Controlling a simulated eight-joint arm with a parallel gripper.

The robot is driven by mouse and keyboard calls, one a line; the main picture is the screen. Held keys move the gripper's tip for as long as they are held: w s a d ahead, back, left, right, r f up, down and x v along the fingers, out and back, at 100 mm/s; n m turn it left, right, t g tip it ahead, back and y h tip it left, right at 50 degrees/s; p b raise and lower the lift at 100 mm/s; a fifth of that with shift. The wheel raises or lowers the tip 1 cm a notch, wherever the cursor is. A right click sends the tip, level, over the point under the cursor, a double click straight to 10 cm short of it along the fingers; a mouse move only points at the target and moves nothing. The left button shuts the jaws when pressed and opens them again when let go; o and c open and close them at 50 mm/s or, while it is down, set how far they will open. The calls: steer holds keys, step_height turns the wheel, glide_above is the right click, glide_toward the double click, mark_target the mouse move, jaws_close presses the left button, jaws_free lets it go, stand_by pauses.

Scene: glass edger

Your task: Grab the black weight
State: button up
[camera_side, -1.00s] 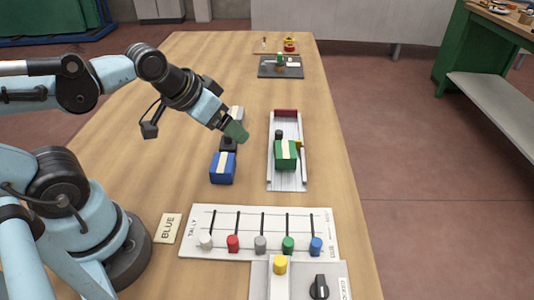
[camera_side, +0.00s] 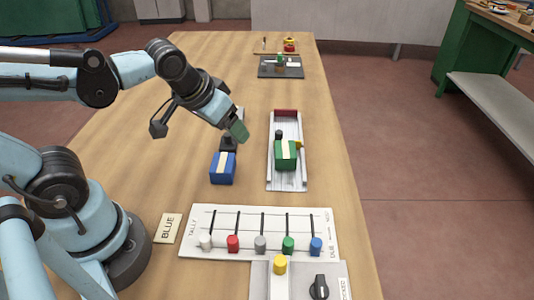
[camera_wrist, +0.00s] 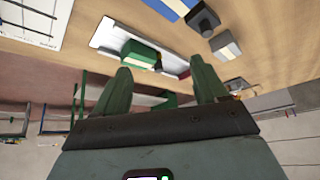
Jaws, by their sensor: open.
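The black weight (camera_side: 229,145) stands on the table just behind a blue block, partly hidden by the block and my gripper in the side view. In the wrist view the weight (camera_wrist: 203,21) shows at the upper right, a dark square base with a knob on top. My gripper (camera_side: 238,130) is above and slightly right of the weight in the side view. Its green fingers are spread apart with nothing between them in the wrist view (camera_wrist: 163,80).
The blue block (camera_side: 222,169) with a pale stripe is close in front of the weight. A grey block (camera_wrist: 225,46) is on its other side. A metal channel (camera_side: 287,183) holding a green block (camera_side: 285,155) lies to the right. A tally board (camera_side: 190,250) is in front.

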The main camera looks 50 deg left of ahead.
mark_target(228, 141)
steer(key=w+f+n+g+y, duration=0.4)
steer(key=w+f+n+y, duration=0.15)
steer(key=n+y, duration=0.7)
steer(key=shift+n+h, duration=0.75)
steer(key=shift+n, duration=0.2)
steer(key=x, duration=1.1)
steer(key=shift+s+a+f, duration=0.1)
steer(key=shift+f, duration=0.15)
jaws_close()
